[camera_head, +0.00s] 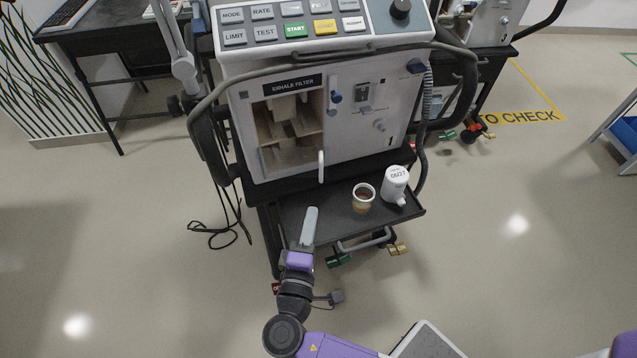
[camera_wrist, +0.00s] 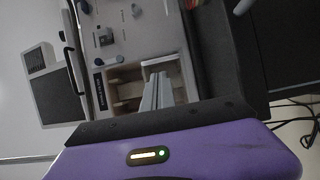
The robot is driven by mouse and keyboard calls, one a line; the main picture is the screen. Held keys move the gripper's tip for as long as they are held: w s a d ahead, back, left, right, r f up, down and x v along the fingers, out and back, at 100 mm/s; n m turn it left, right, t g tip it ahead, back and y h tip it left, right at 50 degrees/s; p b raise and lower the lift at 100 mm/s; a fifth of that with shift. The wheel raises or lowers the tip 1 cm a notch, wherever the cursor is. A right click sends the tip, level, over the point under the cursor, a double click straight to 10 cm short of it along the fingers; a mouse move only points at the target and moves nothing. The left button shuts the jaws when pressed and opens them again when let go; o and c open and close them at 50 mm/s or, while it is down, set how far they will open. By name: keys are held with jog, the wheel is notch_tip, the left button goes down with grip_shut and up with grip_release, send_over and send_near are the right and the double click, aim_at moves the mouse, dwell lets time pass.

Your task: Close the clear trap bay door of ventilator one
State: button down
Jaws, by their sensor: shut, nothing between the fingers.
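Ventilator one (camera_head: 355,140), a white unit marked 1, stands ahead with its exhale filter bay (camera_head: 285,128) at the left of its front. The beige inside of the bay shows. The clear trap bay door is hard to make out; a white upright handle (camera_head: 321,167) shows at the bay's lower right. I cannot tell how far the door stands open. My gripper (camera_head: 311,212) is shut and empty, over the shelf's left part, below and apart from the handle. In the wrist view my shut fingers (camera_wrist: 157,90) overlap the bay's pale frame (camera_wrist: 160,65).
A grey hose (camera_head: 215,92) arches around the ventilator's left side. Cables (camera_head: 215,232) lie on the floor at left.

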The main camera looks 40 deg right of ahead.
aim_at(321, 175)
jog(key=x, duration=1)
jog(key=shift+s+d+b+x, duration=0.15)
jog(key=shift+b+x, duration=0.5)
jog(key=shift+x, duration=0.6)
jog(key=shift+s+d+b+x, duration=0.1)
jog(key=shift+b+x, duration=0.55)
jog(key=shift+x, duration=0.65)
jog(key=shift+a, duration=0.1)
